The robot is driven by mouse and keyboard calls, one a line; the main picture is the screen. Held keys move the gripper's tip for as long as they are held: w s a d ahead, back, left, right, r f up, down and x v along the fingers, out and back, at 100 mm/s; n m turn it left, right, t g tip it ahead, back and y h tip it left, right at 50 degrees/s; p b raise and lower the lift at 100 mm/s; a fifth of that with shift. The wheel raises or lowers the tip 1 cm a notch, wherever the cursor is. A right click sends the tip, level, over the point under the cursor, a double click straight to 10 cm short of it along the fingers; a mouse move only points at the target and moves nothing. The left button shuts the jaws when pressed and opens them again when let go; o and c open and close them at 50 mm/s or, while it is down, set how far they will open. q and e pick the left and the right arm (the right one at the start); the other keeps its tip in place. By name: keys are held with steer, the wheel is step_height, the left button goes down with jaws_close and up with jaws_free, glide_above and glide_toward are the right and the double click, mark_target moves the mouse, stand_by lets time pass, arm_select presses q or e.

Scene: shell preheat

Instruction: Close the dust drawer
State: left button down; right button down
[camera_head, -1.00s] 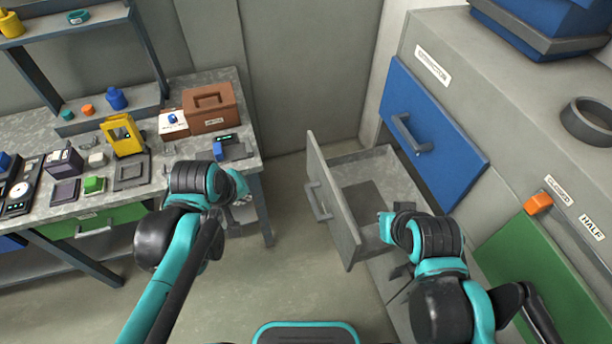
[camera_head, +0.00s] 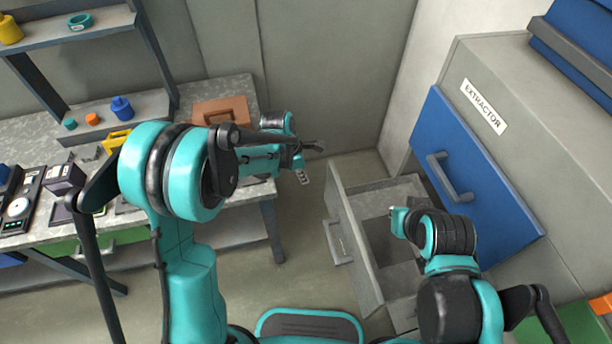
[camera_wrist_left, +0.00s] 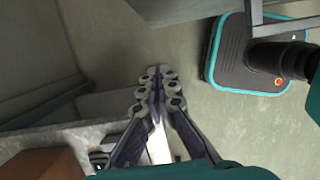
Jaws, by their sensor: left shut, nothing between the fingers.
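The grey dust drawer (camera_head: 350,220) stands pulled out of the extractor in the head view. Its front panel faces left and carries a grey bar handle (camera_head: 338,243). The open inside shows to the right, partly covered by my right arm. My left gripper (camera_head: 310,150) is shut and empty, in the air up and left of the drawer front, apart from it. Its closed fingertips also show in the left wrist view (camera_wrist_left: 157,78). My right arm reaches over the drawer's inside; its fingers are hidden.
The extractor (camera_head: 485,105) has a blue panel (camera_head: 455,170) with a handle above the drawer. A workbench (camera_head: 230,90) with a brown box (camera_head: 222,110) and small items stands at the left. Open floor (camera_head: 285,285) lies between bench and drawer.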

arm_select(q)
steer(key=w+d+f+b, duration=0.1)
steer(key=d+f+b, duration=0.1)
steer(key=d+f, duration=0.3)
steer(key=shift+w+d+f+b, duration=0.2)
steer(key=shift+w+f+b, duration=0.2)
steer(key=shift+f, duration=0.4)
steer(key=w+d, duration=0.2)
steer(key=d, duration=0.6)
steer(key=w+d, duration=0.3)
steer(key=d, duration=0.6)
steer(key=shift+w, duration=0.25)
steer(key=shift+a, duration=0.1)
